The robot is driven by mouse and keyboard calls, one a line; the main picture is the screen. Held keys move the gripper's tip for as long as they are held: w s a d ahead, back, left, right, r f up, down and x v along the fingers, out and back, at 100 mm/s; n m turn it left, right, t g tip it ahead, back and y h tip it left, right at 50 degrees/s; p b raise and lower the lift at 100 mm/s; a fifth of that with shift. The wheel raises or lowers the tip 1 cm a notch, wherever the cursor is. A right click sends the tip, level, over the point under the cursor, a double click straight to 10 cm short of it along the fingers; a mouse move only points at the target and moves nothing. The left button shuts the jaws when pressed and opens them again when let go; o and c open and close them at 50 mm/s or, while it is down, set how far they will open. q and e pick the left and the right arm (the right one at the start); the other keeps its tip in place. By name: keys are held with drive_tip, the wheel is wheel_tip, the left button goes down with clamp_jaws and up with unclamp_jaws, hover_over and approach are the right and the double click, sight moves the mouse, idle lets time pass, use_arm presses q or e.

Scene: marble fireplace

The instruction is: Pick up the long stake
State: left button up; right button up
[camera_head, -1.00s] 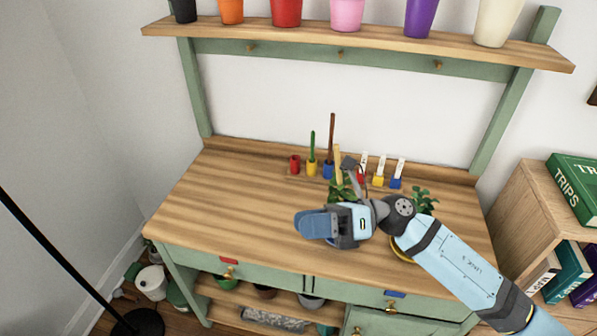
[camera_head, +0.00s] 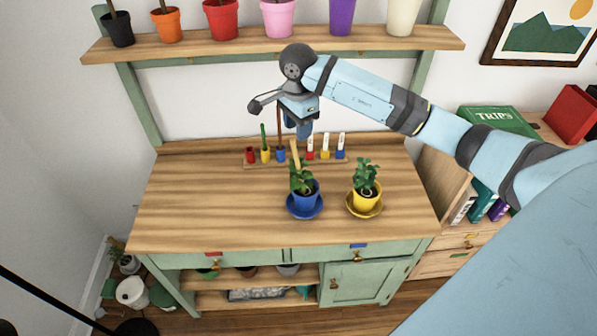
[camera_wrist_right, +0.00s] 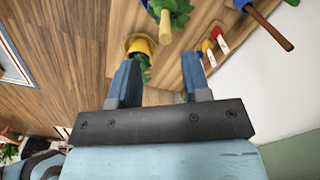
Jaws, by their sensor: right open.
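The long brown stake (camera_head: 279,124) stands upright in a blue holder (camera_head: 280,155) in the back rack, partly hidden by my right gripper. In the right wrist view the brown stake (camera_wrist_right: 271,28) lies at the upper right, outside the fingers. A shorter green stake (camera_head: 263,138) stands to its left in a yellow holder. A pale wooden stake (camera_head: 295,152) rises near the plant in the blue pot. My right gripper (camera_head: 299,128) is raised above the rack, pointing down. It is open and empty in the right wrist view (camera_wrist_right: 160,78). My left gripper is not in view.
A blue potted plant (camera_head: 304,194) and a yellow potted plant (camera_head: 366,190) stand on the wooden bench (camera_head: 195,200). White tags (camera_head: 325,146) stand at the rack's right. A shelf (camera_head: 200,47) with several coloured pots hangs above. The bench's left is clear.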

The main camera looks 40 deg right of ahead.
sight(294, 147)
drive_tip(key=f, duration=0.1)
drive_tip(key=f+p, duration=0.1)
drive_tip(key=f, duration=0.1)
drive_tip(key=shift+w+a, duration=0.1)
drive_tip(key=shift+a, duration=0.1)
drive_tip(key=f, duration=0.2)
drive_tip(key=f+p, duration=0.1)
drive_tip(key=shift+w+a+f, duration=0.1)
drive_tip(key=shift+w+f, duration=0.2)
drive_tip(key=shift+f, duration=0.35)
drive_tip(key=shift+c, duration=0.4)
clamp_jaws()
